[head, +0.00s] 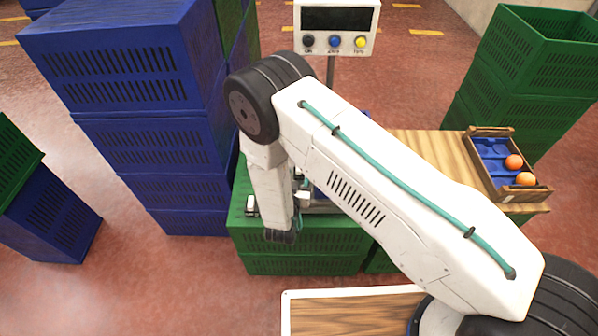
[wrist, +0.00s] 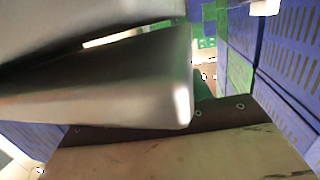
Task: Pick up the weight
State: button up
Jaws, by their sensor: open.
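I cannot make out the weight in either view. A white display (head: 335,27) with a dark screen and three buttons stands on a pole, behind the low green crates (head: 300,264). Something grey and metallic on the crates is mostly hidden behind my arm. A small light-and-dark object (head: 251,206) sits at their left edge; I cannot tell what it is. In the wrist view my gripper (wrist: 180,24) shows as two large grey fingers, apart, with no object visible between them. In the head view my arm's lower end hangs over the crates.
Tall blue crates (head: 150,150) stand left of the arm. Green crates (head: 520,85) stand at the back right. A wooden table (head: 420,145) holds a tray (head: 478,172) with two oranges (head: 514,162). A wood-topped surface (head: 345,312) lies in front. Red floor is free at left.

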jog(key=shift+x, duration=1.35)
jog(key=c, duration=0.9)
